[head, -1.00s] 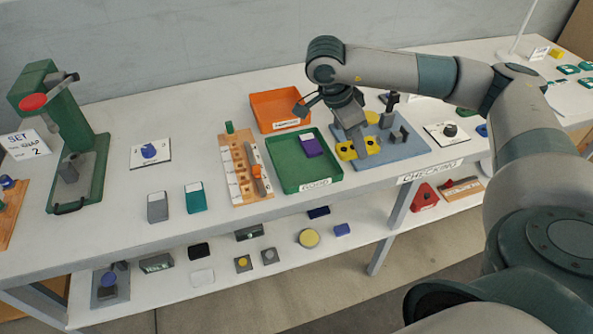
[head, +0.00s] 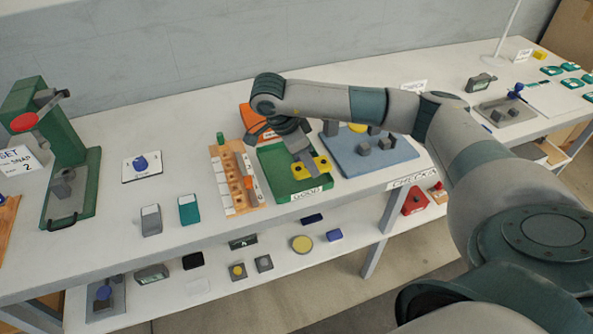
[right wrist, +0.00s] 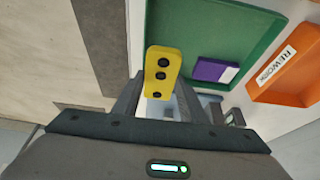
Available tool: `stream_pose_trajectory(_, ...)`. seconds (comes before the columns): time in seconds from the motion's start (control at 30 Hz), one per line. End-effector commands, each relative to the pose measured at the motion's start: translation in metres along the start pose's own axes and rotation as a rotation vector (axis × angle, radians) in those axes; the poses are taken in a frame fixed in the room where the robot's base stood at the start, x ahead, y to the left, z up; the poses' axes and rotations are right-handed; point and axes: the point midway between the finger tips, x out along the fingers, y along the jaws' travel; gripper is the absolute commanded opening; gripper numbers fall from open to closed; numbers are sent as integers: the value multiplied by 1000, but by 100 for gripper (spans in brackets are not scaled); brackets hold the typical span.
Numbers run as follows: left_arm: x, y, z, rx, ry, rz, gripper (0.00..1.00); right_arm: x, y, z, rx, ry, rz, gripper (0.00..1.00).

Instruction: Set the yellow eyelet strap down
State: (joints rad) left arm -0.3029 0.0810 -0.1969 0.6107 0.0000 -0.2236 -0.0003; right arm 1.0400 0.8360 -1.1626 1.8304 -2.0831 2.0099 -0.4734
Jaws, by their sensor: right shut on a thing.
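The yellow eyelet strap (head: 299,173) is in the jaws of my right gripper (head: 310,168), over the front part of the green tray (head: 268,168) marked GOOD in the head view. In the right wrist view the strap (right wrist: 163,72) shows dark holes and sits between the two fingers, beside the green tray's rim (right wrist: 149,25). How high it is above the tray is hard to tell. A purple and white block (right wrist: 214,70) lies in the tray; my arm hides it in the head view. My left gripper is not in view.
An orange tray (head: 250,119) marked REWORK in the right wrist view stands behind the green tray. A wooden rack (head: 226,180) is close on the left. The blue-grey mat (head: 350,165) with grey fixtures is on the right.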

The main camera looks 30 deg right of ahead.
Motion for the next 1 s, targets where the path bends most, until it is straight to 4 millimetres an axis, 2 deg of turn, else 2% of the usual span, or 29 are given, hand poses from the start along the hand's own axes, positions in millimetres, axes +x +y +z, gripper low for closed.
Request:
stream_pose_trajectory(0.1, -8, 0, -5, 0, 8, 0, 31, 2, -8, 18, -2, -1, 3, 17)
stream_pose_trajectory(0.23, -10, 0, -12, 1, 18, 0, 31, 5, -14, 29, 0, 0, 1, 17)
stream_pose_trajectory(0.67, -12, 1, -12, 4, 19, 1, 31, 9, -14, 32, 0, 1, 2, 17)
stream_pose_trajectory(1.0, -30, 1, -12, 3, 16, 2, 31, 41, -14, 45, 0, 1, 2, 17)
